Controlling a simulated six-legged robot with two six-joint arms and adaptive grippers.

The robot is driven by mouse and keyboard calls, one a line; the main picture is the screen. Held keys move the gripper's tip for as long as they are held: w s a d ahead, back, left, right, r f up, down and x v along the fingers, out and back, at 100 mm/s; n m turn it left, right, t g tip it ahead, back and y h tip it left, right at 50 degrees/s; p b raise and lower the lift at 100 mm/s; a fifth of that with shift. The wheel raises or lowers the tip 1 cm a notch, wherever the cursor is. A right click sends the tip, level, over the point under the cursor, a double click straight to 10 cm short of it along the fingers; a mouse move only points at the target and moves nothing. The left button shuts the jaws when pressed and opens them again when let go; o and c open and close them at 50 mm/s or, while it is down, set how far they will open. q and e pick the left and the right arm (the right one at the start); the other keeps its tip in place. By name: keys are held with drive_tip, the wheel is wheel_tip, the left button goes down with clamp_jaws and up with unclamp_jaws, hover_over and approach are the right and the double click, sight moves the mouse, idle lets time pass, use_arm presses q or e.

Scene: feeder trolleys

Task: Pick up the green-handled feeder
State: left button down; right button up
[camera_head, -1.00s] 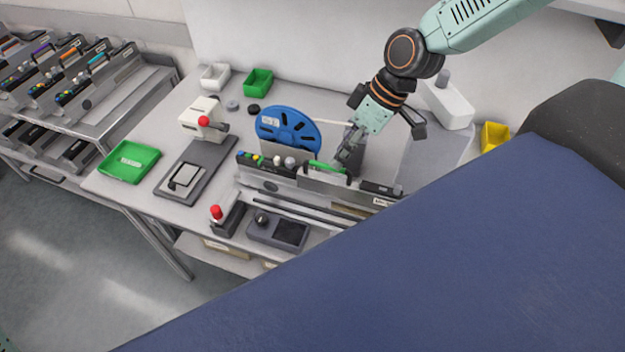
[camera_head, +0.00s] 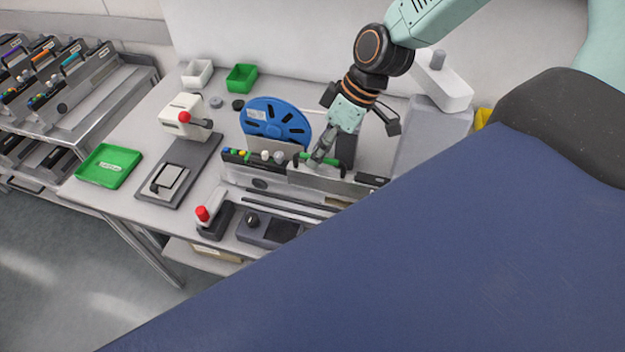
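The green-handled feeder (camera_head: 325,176) stands on the workbench, a long grey feeder with a green handle (camera_head: 302,157) on its top edge. A blue reel (camera_head: 275,120) stands upright behind it. My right gripper (camera_head: 320,157) comes down from above with its fingertips at the handle. The fingers are small and cover part of the handle, so I cannot tell whether they are around it or shut on it. My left gripper is not in view.
On the bench (camera_head: 222,103) stand a white press with a red knob (camera_head: 184,118), a green tray (camera_head: 108,166) and a grey control box (camera_head: 268,228). A trolley (camera_head: 95,115) with several feeders stands at the left. A large dark blue surface hides the lower right.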

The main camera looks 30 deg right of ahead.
sight(311, 180)
drive_tip(key=shift+b+x, duration=0.65)
drive_tip(key=shift+x, duration=0.4)
drive_tip(key=shift+w+a+f+b, duration=0.15)
drive_tip(key=shift+a+f+b, duration=0.15)
drive_tip(key=shift+d, duration=0.1)
drive_tip(key=shift+d, duration=0.1)
drive_tip(key=shift+c, duration=1.1)
clamp_jaws()
